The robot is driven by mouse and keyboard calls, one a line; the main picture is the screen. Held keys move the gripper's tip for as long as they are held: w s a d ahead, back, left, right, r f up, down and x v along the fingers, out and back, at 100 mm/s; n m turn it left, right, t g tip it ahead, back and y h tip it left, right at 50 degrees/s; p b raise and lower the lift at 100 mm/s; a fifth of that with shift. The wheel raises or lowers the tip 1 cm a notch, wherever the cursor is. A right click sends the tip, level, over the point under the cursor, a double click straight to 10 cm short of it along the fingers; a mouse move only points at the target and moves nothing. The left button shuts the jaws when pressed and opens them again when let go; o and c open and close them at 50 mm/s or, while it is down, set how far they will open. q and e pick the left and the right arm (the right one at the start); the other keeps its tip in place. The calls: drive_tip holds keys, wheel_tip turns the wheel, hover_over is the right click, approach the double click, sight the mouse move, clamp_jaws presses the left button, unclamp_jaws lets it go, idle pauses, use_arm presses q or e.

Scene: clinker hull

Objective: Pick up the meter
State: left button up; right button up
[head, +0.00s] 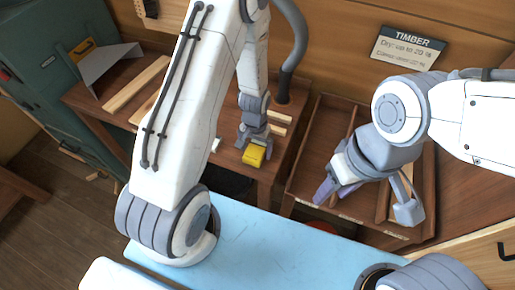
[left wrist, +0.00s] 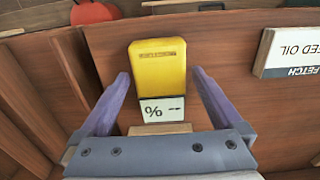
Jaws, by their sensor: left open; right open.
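The meter (head: 254,156) is a small yellow block at the front edge of the wooden bench, just below my left gripper (head: 252,138) in the head view. In the left wrist view the meter (left wrist: 158,68) shows its yellow body and a pale display reading "% --". My left gripper's open fingers stand on either side of it with gaps on both sides, not closed on it. My right gripper (head: 366,200) is open and empty above the divided wooden tray.
The divided wooden tray (head: 293,190) stands right of the bench (head: 222,157). Light wood strips (head: 137,90) lie on the bench. A TIMBER sign (head: 408,48) is on the back wall. A white label (left wrist: 290,52) lies right of the meter in the wrist view.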

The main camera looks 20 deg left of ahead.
use_arm(q)
drive_tip(key=c, duration=1.4)
drive_tip(key=shift+r, duration=0.1)
